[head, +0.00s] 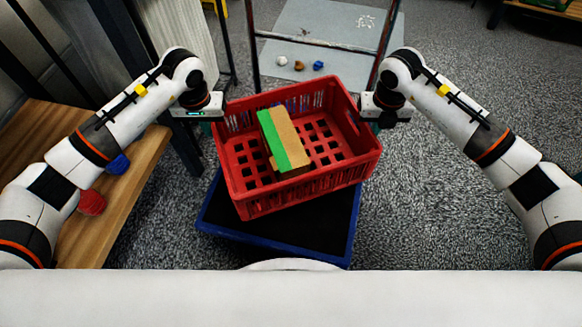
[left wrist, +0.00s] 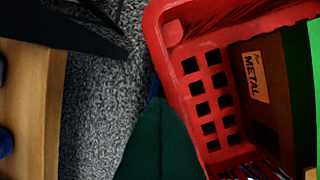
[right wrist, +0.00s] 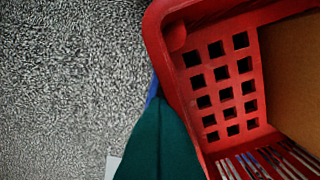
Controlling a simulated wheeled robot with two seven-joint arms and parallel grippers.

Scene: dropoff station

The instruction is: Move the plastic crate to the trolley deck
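The red plastic crate (head: 300,197) is in the middle of the head view, between my grippers. It holds a brown and green box (head: 284,137); a METAL label shows in the left wrist view (left wrist: 255,77). Below the crate is a black platform with a blue rim (head: 275,252), probably the trolley deck; whether the crate touches it is unclear. My left gripper (head: 210,122) is at the crate's left side, my right gripper (head: 374,120) at its right. In each wrist view a dark green finger lies against the crate's outer wall; any second finger is hidden.
A wooden shelf (head: 135,180) at the left carries a red ball (head: 91,202) and a blue object (head: 118,164). Behind the crate stands a metal frame (head: 320,42) by a light grey panel (head: 300,22) with small objects. Carpet is open at the right.

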